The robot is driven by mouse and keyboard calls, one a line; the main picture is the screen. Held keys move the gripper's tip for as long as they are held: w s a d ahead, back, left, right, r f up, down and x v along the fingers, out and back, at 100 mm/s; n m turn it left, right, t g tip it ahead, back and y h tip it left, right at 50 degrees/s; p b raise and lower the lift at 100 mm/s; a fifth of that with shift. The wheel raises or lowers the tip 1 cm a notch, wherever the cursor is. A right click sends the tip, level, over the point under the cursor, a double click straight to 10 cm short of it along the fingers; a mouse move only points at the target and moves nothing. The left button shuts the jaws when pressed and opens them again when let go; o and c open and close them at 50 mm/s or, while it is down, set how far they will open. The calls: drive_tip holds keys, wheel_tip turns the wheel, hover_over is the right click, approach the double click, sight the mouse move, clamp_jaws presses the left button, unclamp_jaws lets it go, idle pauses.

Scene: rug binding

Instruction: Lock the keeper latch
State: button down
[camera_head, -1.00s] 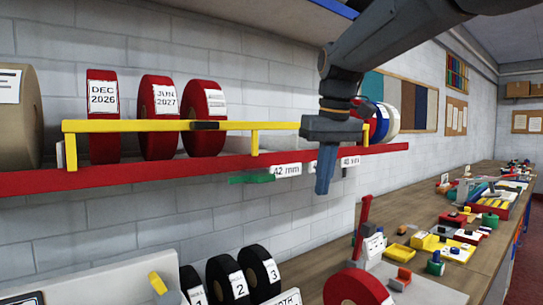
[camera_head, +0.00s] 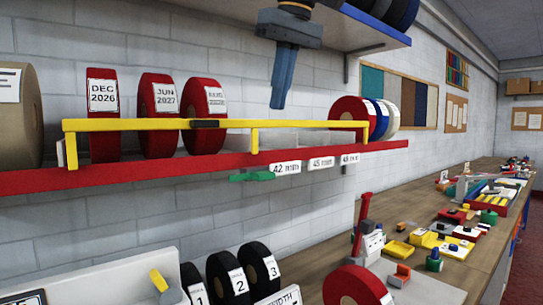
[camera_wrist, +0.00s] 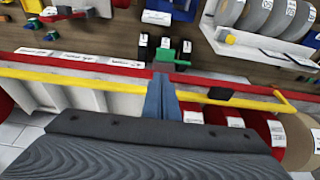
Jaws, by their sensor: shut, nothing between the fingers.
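A yellow keeper bar (camera_head: 300,125) runs along the front of the red shelf (camera_head: 215,167), with a black piece (camera_head: 205,124) on it; the bar also shows in the wrist view (camera_wrist: 80,80). A green tab (camera_head: 252,177), possibly the latch, sticks out under the shelf's front edge, left of the white size labels; it shows in the wrist view (camera_wrist: 172,55) just beyond my fingertips. My gripper (camera_head: 278,105) is shut and empty, pointing down above the bar in the head view. In the wrist view its closed blue fingers (camera_wrist: 160,80) overlap the bar line; contact cannot be told.
Red tape rolls (camera_head: 158,115) stand on the shelf behind the bar at left, and red, blue and white rolls at right. An upper shelf (camera_head: 370,30) hangs close to my gripper. Black numbered rolls (camera_head: 228,278) stand below. The workbench (camera_head: 420,225) holds many small items.

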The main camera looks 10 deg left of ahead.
sight(268, 172)
drive_tip(key=x, duration=0.4)
drive_tip(key=p+x, duration=0.1)
drive_tip(key=x, duration=0.3)
drive_tip(key=s+d+x, duration=0.1)
drive_tip(key=x, duration=0.4)
drive_tip(key=shift+f+p, duration=0.2)
drive_tip(key=shift+p, duration=0.15)
drive_tip(key=shift+w, duration=0.1)
